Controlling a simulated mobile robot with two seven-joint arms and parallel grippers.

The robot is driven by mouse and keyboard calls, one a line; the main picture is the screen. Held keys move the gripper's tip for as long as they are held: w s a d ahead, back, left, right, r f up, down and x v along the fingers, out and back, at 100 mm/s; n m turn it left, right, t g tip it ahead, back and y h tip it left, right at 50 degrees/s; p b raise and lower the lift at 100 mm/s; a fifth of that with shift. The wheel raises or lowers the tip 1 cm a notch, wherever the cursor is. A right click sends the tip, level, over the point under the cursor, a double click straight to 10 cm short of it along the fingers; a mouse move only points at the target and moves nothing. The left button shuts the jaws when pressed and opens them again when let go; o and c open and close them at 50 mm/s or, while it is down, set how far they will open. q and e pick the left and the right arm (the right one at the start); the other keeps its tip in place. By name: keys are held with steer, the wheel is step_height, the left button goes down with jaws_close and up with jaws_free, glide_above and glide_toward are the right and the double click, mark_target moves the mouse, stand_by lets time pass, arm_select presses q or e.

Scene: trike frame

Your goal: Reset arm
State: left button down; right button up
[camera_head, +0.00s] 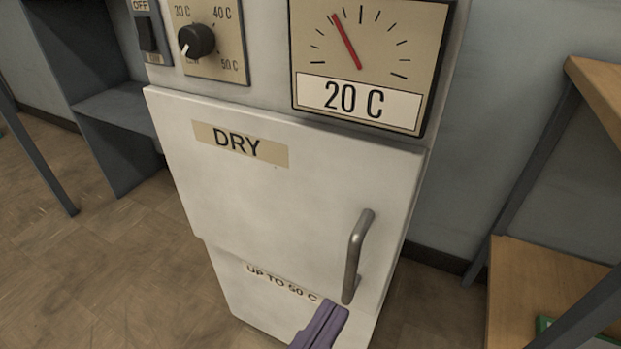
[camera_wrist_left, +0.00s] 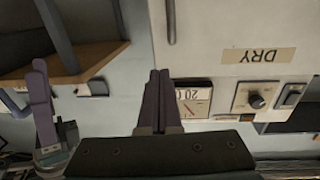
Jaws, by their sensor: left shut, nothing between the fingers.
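My left gripper (camera_head: 322,325) shows at the bottom of the head view, its purple fingers together, in front of the lower part of a white cabinet (camera_head: 290,210) marked DRY and just below its door handle (camera_head: 355,255). In the left wrist view, which looks upside down, the same fingers (camera_wrist_left: 158,98) are shut and empty, with the cabinet door beyond. Another purple gripper (camera_wrist_left: 41,105), which looks like my right one, stands at the left of that view; whether it is open I cannot tell. The cabinet door looks closed.
A dial gauge (camera_head: 365,55) reading 20 C, a black knob (camera_head: 196,41) and a switch (camera_head: 149,35) sit above the door. A wooden shelf unit (camera_head: 510,275) stands on the right, a grey shelf (camera_head: 115,108) on the left. The floor (camera_head: 90,265) at left is clear.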

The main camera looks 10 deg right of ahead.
arm_select(q)
steer(key=w+a+r+n+g+y+p, duration=0.1)
steer(key=a+r+n+g+y+p, duration=0.1)
steer(key=a+r+y+p, duration=0.5)
steer(key=w+a+r+n+g+y+p, duration=0.15)
steer(key=a+r+p, duration=0.35)
steer(key=r+p, duration=0.6)
steer(key=s+a+r+n+g+y+p, duration=0.1)
steer(key=s+a+r+g+p, duration=0.2)
steer(key=s+a+r+p, duration=0.5)
steer(key=s+a+r+n+g+y+p, duration=0.2)
steer(key=s+r+g+p, duration=0.2)
steer(key=r+p, duration=0.7)
step_height(320, 180, up, 35)
steer(key=p, duration=3.4)
steer(key=shift+w+d+f+p, duration=0.15)
steer(key=shift+w+d+p, duration=0.1)
steer(key=shift+p, duration=0.15)
steer(key=shift+m, duration=0.25)
